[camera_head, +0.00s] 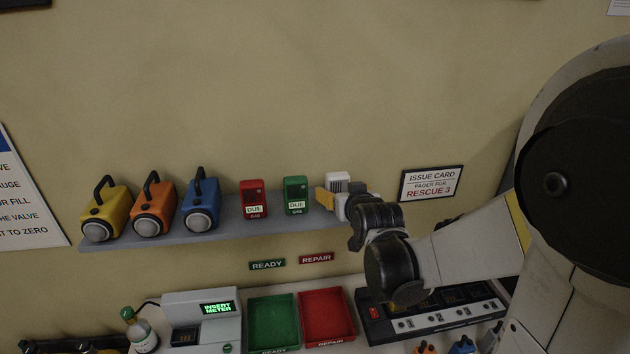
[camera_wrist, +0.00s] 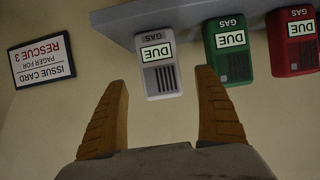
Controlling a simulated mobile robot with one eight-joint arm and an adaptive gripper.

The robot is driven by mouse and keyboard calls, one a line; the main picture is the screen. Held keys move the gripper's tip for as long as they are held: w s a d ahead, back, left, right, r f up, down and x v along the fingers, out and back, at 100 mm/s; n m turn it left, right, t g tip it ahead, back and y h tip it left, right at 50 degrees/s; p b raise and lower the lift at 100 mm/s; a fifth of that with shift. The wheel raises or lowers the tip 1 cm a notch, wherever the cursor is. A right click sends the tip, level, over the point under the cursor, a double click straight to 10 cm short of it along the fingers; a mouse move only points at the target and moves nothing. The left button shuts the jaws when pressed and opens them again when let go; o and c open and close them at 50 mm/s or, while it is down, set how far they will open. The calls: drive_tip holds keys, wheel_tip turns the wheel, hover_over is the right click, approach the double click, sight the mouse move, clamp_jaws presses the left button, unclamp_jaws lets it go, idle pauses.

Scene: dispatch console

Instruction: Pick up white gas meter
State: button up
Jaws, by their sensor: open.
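The white gas meter (camera_head: 338,182) stands on the grey wall shelf (camera_head: 228,230), at the right of the row of meters. My gripper (camera_head: 336,200) is in front of it and hides its lower part in the head view. In the wrist view, which is upside down, the white meter (camera_wrist: 160,78) shows its DUE label and dark grille. My gripper (camera_wrist: 160,105) is open there, with its two orange fingers apart. Nothing is held.
A green meter (camera_head: 295,195) and a red meter (camera_head: 253,198) stand left of the white one. Yellow, orange and blue lamps (camera_head: 200,200) fill the shelf's left part. Below are a green tray (camera_head: 273,322), a red tray (camera_head: 328,316) and a tester (camera_head: 203,318). A sign (camera_head: 432,183) hangs right.

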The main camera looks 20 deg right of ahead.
sight(339, 190)
drive_tip(key=x, duration=0.5)
drive_tip(key=shift+s+f+p, duration=0.1)
drive_tip(key=shift+p, duration=0.25)
drive_tip(key=shift+s, duration=0.1)
drive_tip(key=shift+c, duration=0.2)
drive_tip(key=c, duration=1.4)
